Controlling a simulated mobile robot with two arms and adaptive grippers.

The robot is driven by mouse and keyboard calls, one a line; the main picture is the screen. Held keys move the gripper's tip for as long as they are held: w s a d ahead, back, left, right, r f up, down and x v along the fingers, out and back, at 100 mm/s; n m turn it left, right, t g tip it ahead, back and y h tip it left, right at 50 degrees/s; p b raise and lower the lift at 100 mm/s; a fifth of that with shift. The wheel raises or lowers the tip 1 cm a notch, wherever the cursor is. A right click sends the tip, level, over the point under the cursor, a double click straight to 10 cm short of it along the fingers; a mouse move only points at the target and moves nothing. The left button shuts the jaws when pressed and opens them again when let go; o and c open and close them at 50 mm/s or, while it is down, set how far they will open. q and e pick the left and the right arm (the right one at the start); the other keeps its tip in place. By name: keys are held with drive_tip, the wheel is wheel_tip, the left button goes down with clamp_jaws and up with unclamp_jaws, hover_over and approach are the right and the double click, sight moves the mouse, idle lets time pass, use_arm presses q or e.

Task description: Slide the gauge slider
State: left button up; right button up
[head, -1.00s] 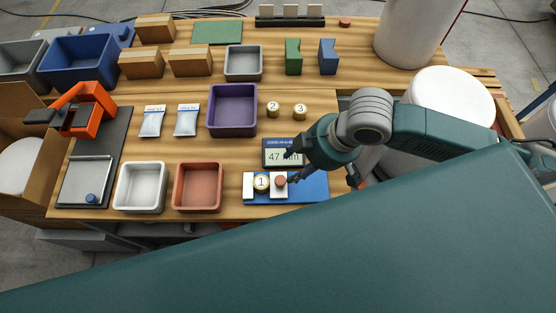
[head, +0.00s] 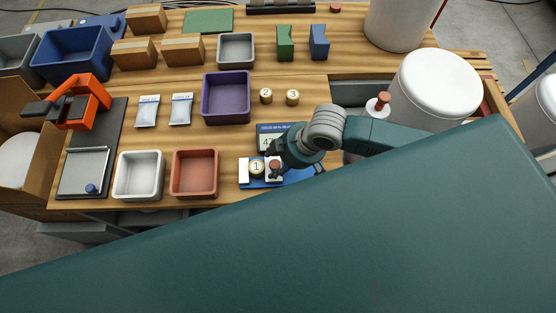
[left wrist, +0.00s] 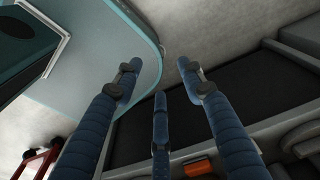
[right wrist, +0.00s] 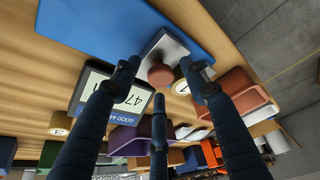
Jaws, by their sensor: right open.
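The gauge has a blue base (head: 300,176), a white slider jaw with a red-brown knob (head: 274,167) and a display (head: 268,132) reading about 47. Cylinder 1 (head: 256,168) sits between the fixed white jaw (head: 244,170) and the slider jaw. I cannot tell whether the slider touches it. My right gripper (head: 272,156) is open above the slider. In the right wrist view the knob (right wrist: 161,73) shows between the spread fingertips (right wrist: 160,76). My left gripper (left wrist: 160,75) is open and empty in the left wrist view, away from the gauge.
Cylinders 2 (head: 266,96) and 3 (head: 292,97) stand behind the display. A red tray (head: 194,186), a white tray (head: 128,190) and a purple bin (head: 211,112) are to the left.

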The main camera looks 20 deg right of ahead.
drive_tip(key=c, duration=0.7)
clamp_jaws()
drive_tip(key=shift+s+d+r+p, duration=0.2)
drive_tip(key=shift+s+d+p, duration=0.05)
drive_tip(key=shift+d+p, duration=0.5)
drive_tip(key=shift+d, duration=0.2)
drive_tip(key=shift+f, duration=0.2)
drive_tip(key=o, duration=0.7)
unclamp_jaws()
drive_tip(key=shift+r, duration=0.1)
use_arm(q)
drive_tip(key=shift+s+r, duration=0.35)
drive_tip(key=shift+r, duration=0.35)
use_arm(e)
drive_tip(key=v, duration=1.2)
